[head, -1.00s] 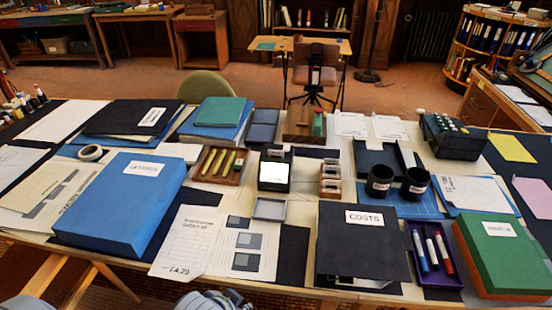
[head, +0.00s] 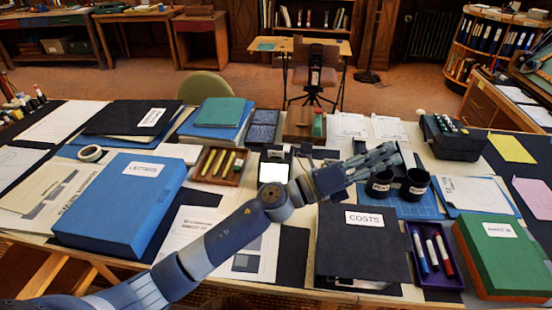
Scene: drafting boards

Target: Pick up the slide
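I cannot single out a slide with certainty. A small black viewer with a bright white screen (head: 273,172) stands mid-table, its lower part covered by my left arm. My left arm reaches in from the lower left across the table. My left gripper (head: 385,158) is above the dark cups, right of the viewer. Its fingers lie nearly in line with the view, so their gap is unclear, and I see nothing held. The arm hides the small stacked wooden-framed items and the shallow grey tray. My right gripper is out of view.
Two black cups (head: 414,184) stand just below the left gripper. A black COSTS binder (head: 345,250), a purple marker tray (head: 458,278) and a green box (head: 500,245) are at the front right. A blue box file (head: 110,215) is at the left. A wooden pencil tray (head: 233,178) lies left of the viewer.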

